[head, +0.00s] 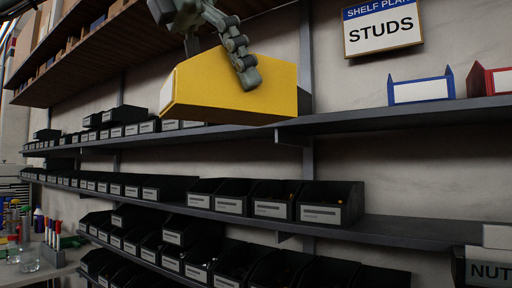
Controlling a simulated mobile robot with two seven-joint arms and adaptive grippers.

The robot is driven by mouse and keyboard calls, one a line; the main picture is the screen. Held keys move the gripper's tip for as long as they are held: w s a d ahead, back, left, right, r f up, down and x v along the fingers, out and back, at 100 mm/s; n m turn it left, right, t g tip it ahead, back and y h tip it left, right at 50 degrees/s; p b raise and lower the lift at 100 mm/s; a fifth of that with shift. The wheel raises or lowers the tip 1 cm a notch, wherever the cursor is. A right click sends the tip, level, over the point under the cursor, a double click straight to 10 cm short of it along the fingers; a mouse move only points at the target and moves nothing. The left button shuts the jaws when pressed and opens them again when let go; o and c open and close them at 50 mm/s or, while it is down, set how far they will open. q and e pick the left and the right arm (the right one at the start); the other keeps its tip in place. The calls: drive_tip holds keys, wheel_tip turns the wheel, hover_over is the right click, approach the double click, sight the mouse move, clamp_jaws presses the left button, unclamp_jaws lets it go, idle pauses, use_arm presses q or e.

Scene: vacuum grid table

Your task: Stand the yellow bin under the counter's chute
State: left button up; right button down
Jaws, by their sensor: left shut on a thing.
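The yellow bin (205,88) is in the upper middle of the head view, with a pale label on its left end. My left gripper (240,75) comes down from the top edge and is shut on the bin, with a finger lying against its near side. The bin appears held in front of the upper dark shelf; whether it touches the shelf cannot be told. My right gripper is not in view. No counter chute can be made out.
Dark shelves (400,228) along the wall hold several black bins (331,203). A blue bin (420,90) and a red bin (488,80) stand on the upper shelf at right. A "STUDS" sign (383,28) hangs above. Glasses and pens stand at lower left.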

use_arm(q)
drive_tip(key=w+a+f+m+g, duration=0.2)
drive_tip(key=w+f+m, duration=0.15)
drive_tip(key=f, duration=0.65)
drive_tip(key=w+a+f+m+g, duration=0.2)
drive_tip(key=w+a+f+m, duration=0.15)
drive_tip(key=f, duration=0.55)
drive_tip(key=w+a+f+m+g, duration=0.25)
drive_tip(key=f+m, duration=0.25)
drive_tip(key=f, duration=0.5)
drive_tip(key=s+a+f+m+y, duration=0.1)
drive_tip(key=s+a+f+m, duration=0.1)
drive_tip(key=f, duration=0.7)
drive_tip(key=s+a+f+m+g+y, duration=0.1)
drive_tip(key=s+a+f+m+y, duration=0.1)
drive_tip(key=f+m, duration=0.4)
drive_tip(key=s+a+f+m+g+y, duration=0.1)
drive_tip(key=s+f+m, duration=0.3)
drive_tip(key=f, duration=0.8)
drive_tip(key=shift+s+a+y, duration=0.3)
drive_tip(key=shift+a+y, duration=0.3)
drive_tip(key=shift+a, duration=0.15)
drive_tip(key=shift+g, duration=0.25)
